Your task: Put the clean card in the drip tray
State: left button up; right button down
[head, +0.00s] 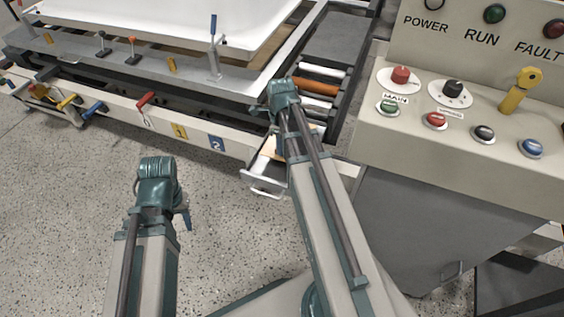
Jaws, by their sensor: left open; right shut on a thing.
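The drip tray (264,184) appears to be the pale, shallow tray with a front handle that sticks out from the machine's front, near the middle of the head view. A tan flat piece (267,148) that looks like the card shows at the tray, beside my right gripper. My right gripper (279,146) points down over the tray's back part and is shut on what seems to be this card. My forearm hides much of the contact, so I cannot tell whether the card touches the tray. My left gripper (184,215) is open, mostly hidden behind its wrist, over bare floor.
A white bathtub shell (175,22) lies on the machine bed at the back left. Toggle clamps (213,60) and coloured levers (146,101) line its front. A control panel (450,130) with buttons and a yellow key stands at right. The floor at left is clear.

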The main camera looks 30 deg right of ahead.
pick_arm(q)
jog(key=shift+f+b, duration=0.3)
jog(key=shift+f, duration=0.6)
pick_arm(e)
jog(key=shift+f, duration=0.9)
pick_arm(q)
jog(key=shift+f, duration=0.1)
pick_arm(e)
jog(key=shift+f, duration=0.1)
pick_arm(q)
notch_tip(320, 180, down, 4)
jog(key=b, duration=0.3)
jog(key=shift+r+b, duration=0.25)
jog(key=shift+b, duration=0.1)
pick_arm(e)
notch_tip(320, 180, down, 4)
jog(key=shift+r, duration=0.25)
jog(key=shift+f, duration=0.2)
pick_arm(q)
jog(key=shift+f, duration=0.15)
pick_arm(e)
jog(key=c, duration=0.9)
grip_release()
jog(key=shift+r, duration=0.1)
jog(key=shift+o, duration=0.2)
jog(key=shift+r, duration=0.1)
